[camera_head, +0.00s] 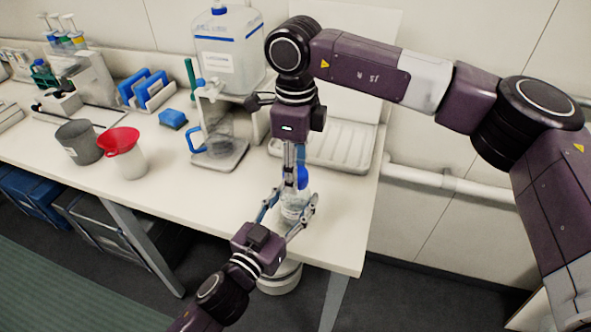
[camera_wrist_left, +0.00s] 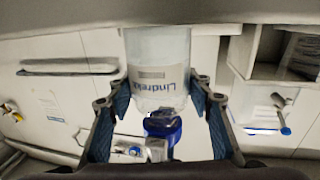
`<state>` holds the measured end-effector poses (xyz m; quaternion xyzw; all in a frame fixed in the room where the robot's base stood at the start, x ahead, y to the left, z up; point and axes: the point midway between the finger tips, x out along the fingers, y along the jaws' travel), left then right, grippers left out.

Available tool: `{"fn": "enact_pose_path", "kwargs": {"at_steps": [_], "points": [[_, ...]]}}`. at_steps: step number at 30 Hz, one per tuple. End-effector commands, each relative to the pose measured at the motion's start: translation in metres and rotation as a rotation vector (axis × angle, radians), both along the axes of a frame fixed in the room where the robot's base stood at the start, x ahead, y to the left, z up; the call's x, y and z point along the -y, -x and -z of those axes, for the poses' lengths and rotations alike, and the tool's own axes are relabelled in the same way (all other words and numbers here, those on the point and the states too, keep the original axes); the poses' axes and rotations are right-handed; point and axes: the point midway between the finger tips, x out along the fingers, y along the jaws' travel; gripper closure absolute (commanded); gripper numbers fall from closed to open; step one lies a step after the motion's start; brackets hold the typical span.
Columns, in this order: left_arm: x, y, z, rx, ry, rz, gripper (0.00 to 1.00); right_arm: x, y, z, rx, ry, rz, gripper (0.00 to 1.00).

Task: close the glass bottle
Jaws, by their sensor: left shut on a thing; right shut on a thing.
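The clear glass bottle (camera_head: 295,208) stands upright near the front right of the white table. My left gripper (camera_head: 291,203) is shut on its sides. In the left wrist view the bottle (camera_wrist_left: 158,70), with blue lettering, appears upside down between the left fingers (camera_wrist_left: 160,95). A blue cap (camera_head: 303,177) is at the bottle's top, with my right gripper (camera_head: 296,183) shut on it from above. The blue cap also shows in the left wrist view (camera_wrist_left: 163,126), at the bottle's neck end. I cannot tell whether it is seated on the neck.
Behind stand a large container with a blue lid (camera_head: 228,45), a stand with a blue-handled jug (camera_head: 218,140) and a white ribbed tray (camera_head: 340,147). A grey beaker (camera_head: 80,143) and a red funnel (camera_head: 119,141) in a white vessel stand left. The table between is clear.

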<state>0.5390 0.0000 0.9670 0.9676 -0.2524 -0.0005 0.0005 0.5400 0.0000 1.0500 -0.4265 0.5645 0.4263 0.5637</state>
Motion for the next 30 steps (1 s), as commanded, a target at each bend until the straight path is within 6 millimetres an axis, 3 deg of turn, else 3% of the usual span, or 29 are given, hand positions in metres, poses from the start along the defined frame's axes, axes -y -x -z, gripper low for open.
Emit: {"fn": "enact_pose_path", "kwargs": {"at_steps": [21, 24, 28, 29, 30], "points": [[0.0004, 0.0003, -0.0002, 0.001, 0.0, 0.001, 1.0, -0.0004, -0.0008, 0.0006, 0.002, -0.001, 1.329, 0.91], [0.0004, 0.0003, -0.0003, 0.001, 0.0, 0.001, 1.0, -0.0004, -0.0009, 0.0007, 0.002, -0.002, 1.448, 0.91], [0.0005, 0.0004, -0.0003, 0.001, 0.0, 0.001, 1.0, -0.0003, -0.001, 0.0006, 0.002, -0.002, 1.439, 0.91], [0.0005, 0.0004, -0.0003, 0.001, 0.0, 0.001, 1.0, -0.0002, -0.001, 0.0006, 0.002, -0.002, 1.439, 0.6], [0.0006, 0.0004, -0.0002, 0.001, 0.0, 0.001, 1.0, -0.0003, -0.001, 0.0006, 0.002, -0.002, 1.438, 0.56]]}}
